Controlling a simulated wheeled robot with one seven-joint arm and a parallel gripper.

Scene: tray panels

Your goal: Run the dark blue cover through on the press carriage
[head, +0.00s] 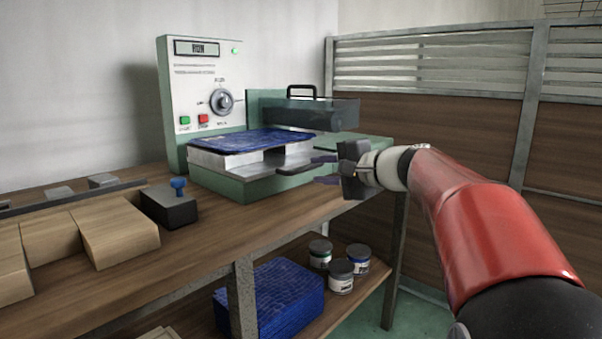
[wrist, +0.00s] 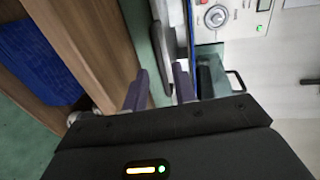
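The dark blue cover (head: 250,140) lies flat on the light top of the press carriage (head: 222,160), at the front of the green and white press (head: 200,100). The press display reads RUN and a green lamp is lit. A dark flat bar (head: 295,169) sticks out at the carriage's right side; it also shows in the wrist view (wrist: 143,74). My gripper (head: 325,169) is at this bar from the right, its two purplish fingers (wrist: 160,87) apart. The bar appears to lie between them; whether they touch it I cannot tell.
Tan blocks (head: 118,230) and a black box with a blue knob (head: 169,207) stand left on the bench. A blue stack (head: 290,300) and several jars (head: 341,275) are on the lower shelf. A panelled partition (head: 430,120) stands behind my arm.

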